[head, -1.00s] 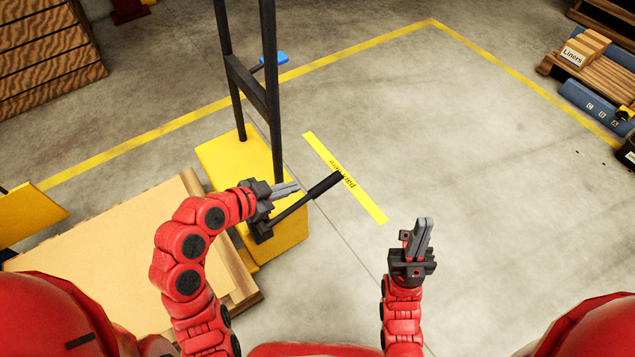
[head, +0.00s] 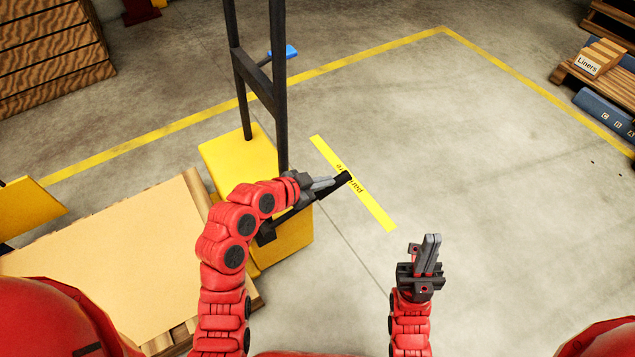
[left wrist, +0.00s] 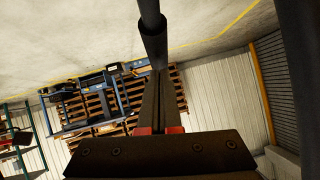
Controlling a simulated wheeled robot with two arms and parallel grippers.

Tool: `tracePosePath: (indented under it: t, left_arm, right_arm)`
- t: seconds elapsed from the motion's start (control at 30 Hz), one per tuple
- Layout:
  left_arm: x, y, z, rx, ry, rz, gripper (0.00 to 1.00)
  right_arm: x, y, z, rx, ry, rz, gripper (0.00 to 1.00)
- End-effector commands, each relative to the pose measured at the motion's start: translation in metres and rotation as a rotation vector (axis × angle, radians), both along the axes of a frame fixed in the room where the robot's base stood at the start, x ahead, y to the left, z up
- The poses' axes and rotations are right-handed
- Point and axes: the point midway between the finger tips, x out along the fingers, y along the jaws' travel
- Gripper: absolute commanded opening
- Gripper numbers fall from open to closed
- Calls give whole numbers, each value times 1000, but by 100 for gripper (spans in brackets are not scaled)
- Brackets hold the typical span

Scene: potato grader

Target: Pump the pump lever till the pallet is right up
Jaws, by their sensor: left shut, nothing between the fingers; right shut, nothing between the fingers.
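The pump lever (head: 285,218) is a dark bar with a black grip, sticking out to the right from the yellow pallet-truck body (head: 292,237). My left gripper (head: 332,183) is shut and empty, lying along the lever close to its grip; whether they touch I cannot tell. In the left wrist view the lever's grip (left wrist: 152,38) rises just beyond the shut fingers (left wrist: 160,80). The pallet (head: 185,338) is at lower left, mostly hidden under a tan board (head: 100,262) and my left arm. My right gripper (head: 428,255) is shut and empty, over bare floor.
A black upright frame (head: 280,120) rises from the yellow body, with a blue part (head: 285,52) behind it. A yellow strip (head: 375,205) marks the floor beyond the lever. Wooden crates (head: 50,55) stand at upper left. Open floor lies to the right.

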Motion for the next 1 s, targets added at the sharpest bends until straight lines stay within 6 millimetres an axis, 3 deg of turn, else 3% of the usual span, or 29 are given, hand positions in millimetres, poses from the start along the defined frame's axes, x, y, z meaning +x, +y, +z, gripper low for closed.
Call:
tracePosePath:
  t: [0.13, 0.67, 1.0]
  left_arm:
    - [3, 0, -10, -1, 1, 1, 0]
    - [4, -2, -13, 17, 13, 0, 0]
    - [11, -13, -45, 171, 124, -4, 0]
  right_arm:
    - [-1, 0, -4, -5, -5, -1, 0]
    - [-1, 0, -1, -4, -4, 0, 0]
    - [2, 1, 14, 17, 13, 3, 0]
